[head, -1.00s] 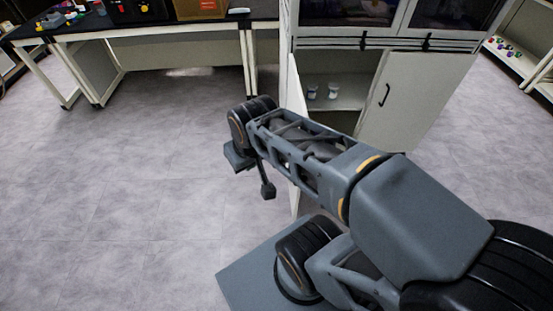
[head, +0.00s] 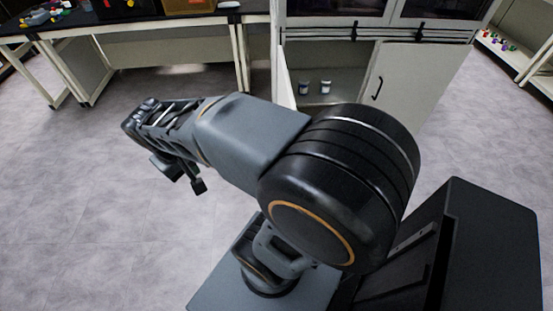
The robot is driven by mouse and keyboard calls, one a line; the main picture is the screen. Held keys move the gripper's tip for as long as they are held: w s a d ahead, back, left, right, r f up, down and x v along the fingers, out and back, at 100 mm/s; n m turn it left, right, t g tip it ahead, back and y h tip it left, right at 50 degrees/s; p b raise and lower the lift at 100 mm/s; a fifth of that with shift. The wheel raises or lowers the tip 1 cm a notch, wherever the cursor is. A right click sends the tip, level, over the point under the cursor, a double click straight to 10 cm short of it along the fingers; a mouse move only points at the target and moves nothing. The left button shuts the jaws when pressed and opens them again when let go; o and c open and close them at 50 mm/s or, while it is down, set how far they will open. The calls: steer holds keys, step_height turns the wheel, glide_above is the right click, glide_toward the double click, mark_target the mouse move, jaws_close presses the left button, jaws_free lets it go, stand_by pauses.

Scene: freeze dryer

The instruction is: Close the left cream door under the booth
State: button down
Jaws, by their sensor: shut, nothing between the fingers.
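The left cream door (head: 287,82) under the booth (head: 372,36) stands open. It is seen nearly edge-on, swung out toward me, and its lower part is hidden behind my arm. The right cream door (head: 412,85), with a dark handle, appears shut. My gripper (head: 182,177) is out to the left of the open door, above the floor and clear of the door. It points downward, is small in view, and is shut and empty.
A dark-topped bench (head: 150,27) stands at the back left. A shelf (head: 510,60) with small coloured items is at the right. The floor (head: 70,220) at the left is clear.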

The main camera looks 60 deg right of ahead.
steer(key=w+d+f+m+g+h+b, duration=0.2)
steer(key=d+f+m+g+h+b, duration=0.25)
steer(key=d+f+g+b, duration=0.55)
steer(key=w+d+f+m+g+h+b, duration=0.2)
steer(key=d+f+m+g+h+b, duration=0.4)
steer(key=d+f, duration=0.85)
steer(key=s+d+n+t+y+b, duration=0.1)
steer(key=s+d+b, duration=0.1)
steer(key=s+d, duration=0.6)
steer(key=s, duration=0.2)
steer(key=shift+s+n+b, duration=0.3)
steer(key=shift+s+n, duration=0.05)
steer(key=shift+s, duration=0.05)
steer(key=shift+d+f+y, duration=0.1)
steer(key=shift+y, duration=0.15)
